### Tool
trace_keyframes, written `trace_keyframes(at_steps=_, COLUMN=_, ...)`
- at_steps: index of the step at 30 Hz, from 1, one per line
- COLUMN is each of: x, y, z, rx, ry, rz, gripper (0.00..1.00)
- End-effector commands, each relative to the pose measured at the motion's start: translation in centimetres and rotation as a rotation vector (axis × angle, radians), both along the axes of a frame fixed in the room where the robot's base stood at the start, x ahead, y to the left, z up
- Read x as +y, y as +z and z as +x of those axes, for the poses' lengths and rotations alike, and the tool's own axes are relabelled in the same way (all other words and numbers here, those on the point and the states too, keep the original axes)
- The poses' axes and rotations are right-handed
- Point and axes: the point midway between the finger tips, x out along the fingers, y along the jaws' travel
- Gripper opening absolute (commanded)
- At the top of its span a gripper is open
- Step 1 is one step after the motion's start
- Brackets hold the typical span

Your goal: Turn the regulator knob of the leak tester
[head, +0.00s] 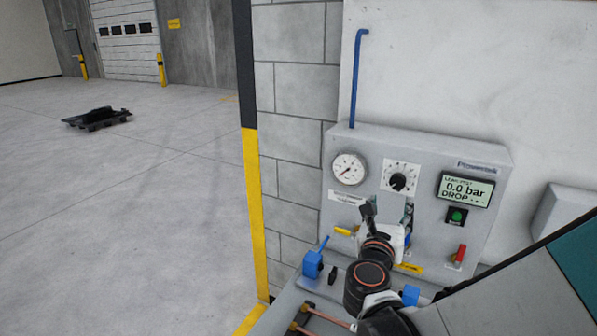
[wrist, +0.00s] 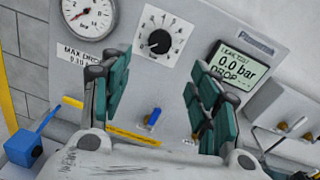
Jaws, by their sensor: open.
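The leak tester (head: 430,160) is a grey wall-mounted panel. Its regulator knob (head: 398,182) is black, on a white square scale plate right of the round gauge. In the wrist view the knob (wrist: 160,41) lies ahead of the gap between the fingers, above centre. My gripper (wrist: 160,78) is open, with green-padded fingers apart and nothing between them. In the head view my gripper (head: 385,214) is just below the knob and partly covers the panel's lower middle. I see no contact with the knob. The display (head: 467,189) reads 0.0 bar and DROP.
The gauge (head: 348,168) is left of the knob. A green button (head: 457,216) and a red lever (head: 459,254) are at the right. A blue clamp (head: 313,263) and copper tubes (head: 325,315) are on the bench below. A yellow-black post (head: 252,190) stands left; open floor lies beyond.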

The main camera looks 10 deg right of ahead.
Motion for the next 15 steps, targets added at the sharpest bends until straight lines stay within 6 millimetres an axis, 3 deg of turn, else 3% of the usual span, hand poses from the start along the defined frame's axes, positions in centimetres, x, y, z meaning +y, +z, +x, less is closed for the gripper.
trace_keyframes(at_steps=5, x=-1.0, y=-0.1, z=1.7, rx=0.001, ry=-0.003, rz=-0.003, gripper=0.56)
trace_keyframes(at_steps=15, x=-4.4, y=-0.1, z=7.3, rx=0.0, ry=-0.003, rz=0.0, gripper=0.56)
